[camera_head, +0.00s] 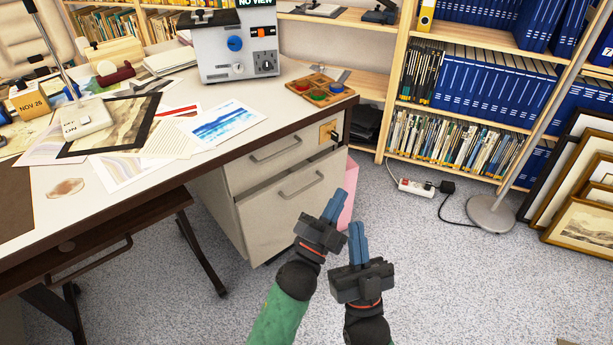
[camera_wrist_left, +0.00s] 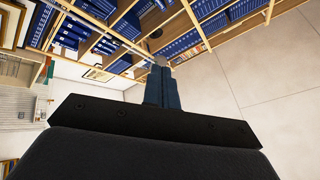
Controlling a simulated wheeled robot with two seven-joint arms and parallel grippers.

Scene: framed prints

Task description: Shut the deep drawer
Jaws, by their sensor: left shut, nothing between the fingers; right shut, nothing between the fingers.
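The deep drawer (camera_head: 285,222) is the lower, taller front of the pale pedestal under the right end of the desk. Its bar handle (camera_head: 301,187) faces me. It looks nearly in line with the shallow drawer (camera_head: 268,160) above; I cannot tell whether a small gap remains. My left gripper (camera_head: 338,193), on the green-sleeved arm, is shut and empty. In the picture it overlaps the drawer's lower right side; I cannot tell if it touches. Its blue fingers also show together in the left wrist view (camera_wrist_left: 162,88). My right gripper (camera_head: 355,225) is shut and empty, lower and to the right.
The desk top (camera_head: 255,125) holds prints, a grey machine (camera_head: 232,50) and a small tray (camera_head: 322,90). A pink box (camera_head: 349,192) stands beside the pedestal. A power strip (camera_head: 416,187), lamp base (camera_head: 490,214) and framed prints (camera_head: 585,228) are at right. Carpet (camera_head: 470,285) is open at lower right.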

